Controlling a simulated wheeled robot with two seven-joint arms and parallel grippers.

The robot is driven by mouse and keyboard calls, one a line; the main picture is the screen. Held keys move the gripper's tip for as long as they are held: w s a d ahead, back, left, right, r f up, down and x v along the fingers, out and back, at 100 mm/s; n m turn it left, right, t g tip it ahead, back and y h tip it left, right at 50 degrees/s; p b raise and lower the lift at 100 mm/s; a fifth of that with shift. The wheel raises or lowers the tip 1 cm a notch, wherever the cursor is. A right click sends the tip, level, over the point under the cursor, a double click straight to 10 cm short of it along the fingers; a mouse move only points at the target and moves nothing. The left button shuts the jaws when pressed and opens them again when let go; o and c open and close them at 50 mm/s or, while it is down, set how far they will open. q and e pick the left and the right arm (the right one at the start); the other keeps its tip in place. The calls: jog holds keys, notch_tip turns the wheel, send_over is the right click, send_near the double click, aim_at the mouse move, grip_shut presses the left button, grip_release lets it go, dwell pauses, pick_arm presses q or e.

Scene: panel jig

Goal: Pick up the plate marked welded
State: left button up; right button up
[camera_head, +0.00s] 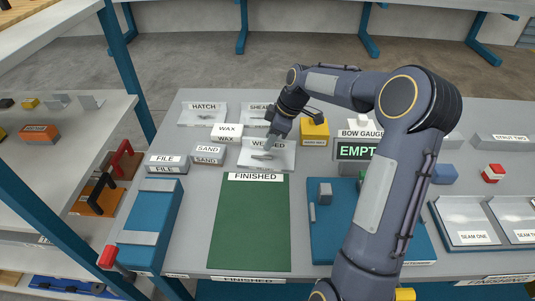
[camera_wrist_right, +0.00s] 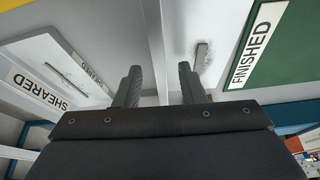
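The plate marked welded (camera_head: 284,157) is pale metal with a rough weld bead on its flat part. It lies behind the green finished mat (camera_head: 250,225), its label partly hidden by my right gripper (camera_head: 268,143). In the right wrist view my right gripper (camera_wrist_right: 158,88) is open, with its two dark fingers apart. A thin upright edge of the plate (camera_wrist_right: 156,45) runs between the fingers, with a gap on both sides. The weld bead (camera_wrist_right: 203,57) shows to the right of the fingers. My left gripper is in neither view.
The sheared plate (camera_wrist_right: 60,70) lies left of the fingers in the wrist view. The hatch plate (camera_head: 203,115), wax box (camera_head: 227,132), sand box (camera_head: 208,152) and a yellow block (camera_head: 314,131) stand close by. The green mat is bare.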

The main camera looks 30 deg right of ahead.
jog(key=shift+c, duration=0.5)
grip_shut()
jog(key=shift+r, duration=0.2)
